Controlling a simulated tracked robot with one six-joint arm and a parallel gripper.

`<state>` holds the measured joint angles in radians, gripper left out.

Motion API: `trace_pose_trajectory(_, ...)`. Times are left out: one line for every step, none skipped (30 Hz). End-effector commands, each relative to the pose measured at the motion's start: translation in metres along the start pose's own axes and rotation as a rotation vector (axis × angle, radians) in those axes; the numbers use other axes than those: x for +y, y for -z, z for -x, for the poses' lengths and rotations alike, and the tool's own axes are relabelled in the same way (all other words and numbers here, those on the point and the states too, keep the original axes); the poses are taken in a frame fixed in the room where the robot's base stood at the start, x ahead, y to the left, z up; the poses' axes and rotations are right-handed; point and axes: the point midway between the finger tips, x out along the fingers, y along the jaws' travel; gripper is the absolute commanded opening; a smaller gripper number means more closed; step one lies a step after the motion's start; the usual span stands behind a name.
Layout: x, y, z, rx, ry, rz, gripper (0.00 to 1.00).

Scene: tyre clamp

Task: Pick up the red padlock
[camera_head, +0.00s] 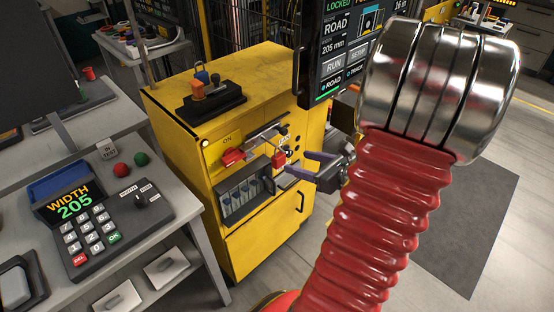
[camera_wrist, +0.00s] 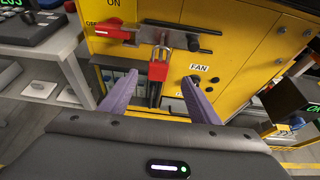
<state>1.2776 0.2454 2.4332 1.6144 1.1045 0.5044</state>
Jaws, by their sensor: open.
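The red padlock (camera_wrist: 158,71) hangs upright by its metal shackle from a metal bar on the yellow cabinet's front. It also shows in the head view (camera_head: 278,158), just past my fingertips. My gripper (camera_wrist: 160,79) is open, with its two purple fingers pointing at the cabinet. In the wrist view the padlock appears between the fingertips, with space on both sides. I cannot tell whether the tips reach its depth. My gripper also shows in the head view (camera_head: 291,166).
The yellow cabinet (camera_head: 262,235) has a red switch lever (camera_wrist: 113,31) left of the padlock and a row of grey switches (camera_head: 243,198) below. A desk with a keypad (camera_head: 92,235) is at left; a screen (camera_head: 345,50) hangs above.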

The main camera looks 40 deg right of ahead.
Motion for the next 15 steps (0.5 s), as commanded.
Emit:
trace_pose_trajectory(-0.0019,0.0002,0.0004,-0.003,0.006,-0.008,0.56)
trace_pose_trajectory(-0.0022,0.0001,0.0005,-0.004,0.007,-0.010,0.56)
trace_pose_trajectory(-0.0023,0.0000,0.0005,-0.004,0.007,-0.010,0.56)
trace_pose_trajectory(-0.0022,-0.0001,0.0004,-0.004,0.007,-0.010,0.56)
trace_pose_trajectory(-0.0020,-0.0001,0.0004,-0.004,0.007,-0.009,0.56)
trace_pose_trajectory(-0.0020,-0.0001,0.0004,-0.004,0.006,-0.008,0.56)
trace_pose_trajectory(-0.0019,-0.0001,0.0004,-0.003,0.006,-0.008,0.56)
trace_pose_trajectory(-0.0018,-0.0001,0.0004,-0.003,0.006,-0.008,0.56)
trace_pose_trajectory(-0.0018,-0.0001,0.0003,-0.003,0.006,-0.008,0.56)
trace_pose_trajectory(-0.0017,-0.0001,-0.0001,-0.003,0.006,-0.007,0.56)
trace_pose_trajectory(-0.0016,-0.0001,-0.0007,-0.003,0.005,-0.007,0.56)
trace_pose_trajectory(-0.0015,-0.0001,-0.0021,-0.003,0.004,-0.007,0.56)
trace_pose_trajectory(-0.0014,0.0000,-0.0037,-0.003,0.004,-0.006,0.56)
trace_pose_trajectory(-0.0014,0.0000,-0.0056,-0.002,0.004,-0.006,0.56)
trace_pose_trajectory(-0.0015,0.0000,-0.0088,-0.002,0.004,-0.006,0.56)
